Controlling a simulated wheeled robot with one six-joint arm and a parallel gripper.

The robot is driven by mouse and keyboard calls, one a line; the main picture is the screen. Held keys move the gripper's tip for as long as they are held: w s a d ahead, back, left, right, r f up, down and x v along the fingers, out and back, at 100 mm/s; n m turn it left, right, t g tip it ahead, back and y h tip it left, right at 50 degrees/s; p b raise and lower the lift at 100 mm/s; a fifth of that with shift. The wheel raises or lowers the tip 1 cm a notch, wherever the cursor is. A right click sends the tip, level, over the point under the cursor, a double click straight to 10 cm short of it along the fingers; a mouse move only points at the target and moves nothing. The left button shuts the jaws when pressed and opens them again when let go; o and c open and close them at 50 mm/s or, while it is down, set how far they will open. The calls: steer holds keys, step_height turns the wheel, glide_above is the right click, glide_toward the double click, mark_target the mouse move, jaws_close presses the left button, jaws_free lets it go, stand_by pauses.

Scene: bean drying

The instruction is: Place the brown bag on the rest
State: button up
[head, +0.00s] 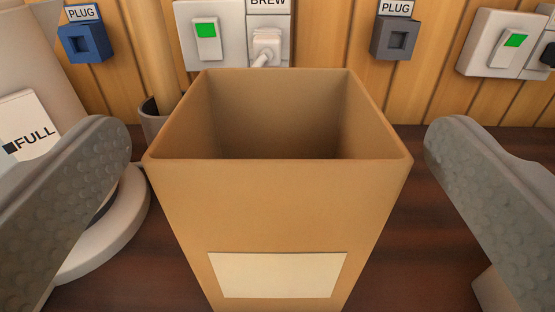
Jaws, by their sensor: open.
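The brown bag (275,205) stands upright in the middle of the head view, its open square top facing up. It has a blank cream label on its front, and the part of its inside that shows looks empty. My gripper (278,150) is open, with one grey dimpled finger to the left of the bag and one to the right. Gaps show between both fingers and the bag. The bag's base is below the frame. I cannot make out the rest in this view.
A white round-based device with a FULL label (30,132) stands close at left, partly behind the left finger. A blue plug holder (86,42), a grey plug holder (395,38) and white switched sockets (491,42) line the wooden wall. Dark tabletop (400,240) shows right of the bag.

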steer(key=s, duration=0.7)
steer(key=s, duration=2.1)
steer(key=shift+s+d+f, duration=0.15)
steer(key=shift+s+f, duration=0.25)
steer(key=shift+g, duration=0.3)
steer(key=s+f, duration=0.2)
steer(key=s, duration=0.3)
steer(key=s+f, duration=0.2)
steer(key=s, duration=0.3)
steer(key=s+f, duration=0.3)
steer(key=s, duration=0.3)
steer(key=shift+d+f, duration=0.1)
